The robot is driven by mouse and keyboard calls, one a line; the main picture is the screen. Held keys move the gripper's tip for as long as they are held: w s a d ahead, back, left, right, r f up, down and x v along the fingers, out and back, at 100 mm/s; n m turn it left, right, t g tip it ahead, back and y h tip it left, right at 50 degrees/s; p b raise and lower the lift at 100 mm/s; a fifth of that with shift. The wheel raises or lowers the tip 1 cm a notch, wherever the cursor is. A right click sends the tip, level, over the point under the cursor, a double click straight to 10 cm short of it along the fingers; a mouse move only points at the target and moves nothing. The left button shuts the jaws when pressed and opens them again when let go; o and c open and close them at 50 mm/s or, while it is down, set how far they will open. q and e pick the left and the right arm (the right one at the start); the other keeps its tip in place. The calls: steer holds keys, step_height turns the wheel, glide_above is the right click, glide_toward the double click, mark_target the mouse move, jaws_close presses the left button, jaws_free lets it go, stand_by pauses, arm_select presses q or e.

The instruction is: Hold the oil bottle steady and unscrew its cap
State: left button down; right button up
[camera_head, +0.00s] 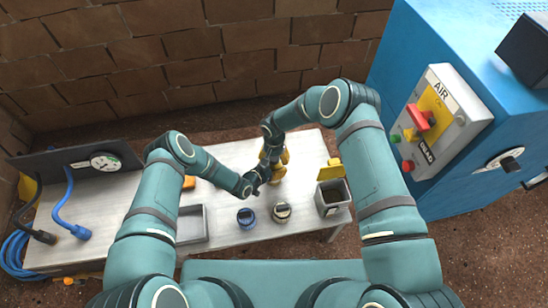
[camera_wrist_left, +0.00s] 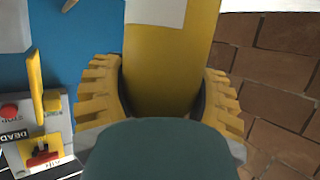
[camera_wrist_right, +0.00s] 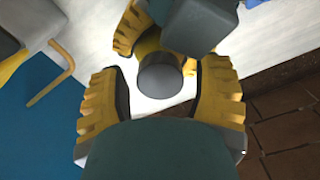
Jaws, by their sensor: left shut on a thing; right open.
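The yellow oil bottle (camera_wrist_left: 170,70) with a white label stands between the yellow fingers of my left gripper (camera_wrist_left: 162,88), which is shut on its body. In the head view the bottle is mostly hidden by my grippers over the table. The bottle's round dark grey cap (camera_wrist_right: 160,80) shows from above in the right wrist view. My right gripper (camera_wrist_right: 162,92) is open, with one finger on each side of the cap and gaps visible. My left gripper's fingers also show just behind the cap there.
On the pale table (camera_head: 120,220) are a grey tray (camera_head: 205,224), a blue-topped jar (camera_head: 246,217), a beige-topped jar (camera_head: 281,212) and a dark open bin (camera_head: 333,194). A blue machine (camera_head: 405,60) stands right.

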steer(key=shift+r, duration=2.15)
arm_select(q)
jaws_free()
